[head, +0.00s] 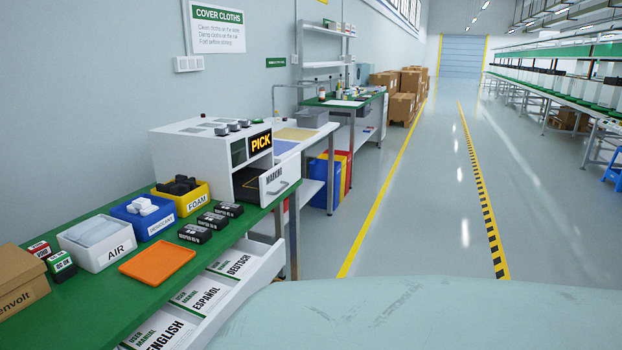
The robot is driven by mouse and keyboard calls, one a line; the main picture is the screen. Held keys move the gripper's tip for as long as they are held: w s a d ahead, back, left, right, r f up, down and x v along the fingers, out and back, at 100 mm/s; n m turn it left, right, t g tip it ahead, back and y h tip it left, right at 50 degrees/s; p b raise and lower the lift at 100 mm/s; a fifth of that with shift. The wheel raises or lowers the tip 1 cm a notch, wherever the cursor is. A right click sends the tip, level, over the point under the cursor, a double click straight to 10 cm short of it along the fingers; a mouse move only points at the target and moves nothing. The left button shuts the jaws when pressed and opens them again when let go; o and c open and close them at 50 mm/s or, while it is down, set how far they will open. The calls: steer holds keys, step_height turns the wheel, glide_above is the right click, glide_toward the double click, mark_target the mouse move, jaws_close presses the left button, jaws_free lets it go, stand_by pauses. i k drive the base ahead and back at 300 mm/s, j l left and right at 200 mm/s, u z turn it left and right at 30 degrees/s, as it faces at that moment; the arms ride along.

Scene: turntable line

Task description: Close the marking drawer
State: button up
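The marking drawer (277,181) is a white-fronted drawer labelled "MARKING" with a grey bar handle. My gripper is not in the head view.
The green bench (110,290) holds bins, an orange tray (157,263) and small black boxes. Below its edge, a white manual drawer (215,300) stands open. The grey aisle floor (420,220) to the right is clear. A pale rounded surface fills the bottom right.

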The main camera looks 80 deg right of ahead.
mark_target(262, 187)
steer(key=z, duration=2.15)
steer(key=i+l, duration=0.2)
steer(key=i, duration=0.25)
steer(key=i+l, duration=0.2)
steer(key=i, duration=0.2)
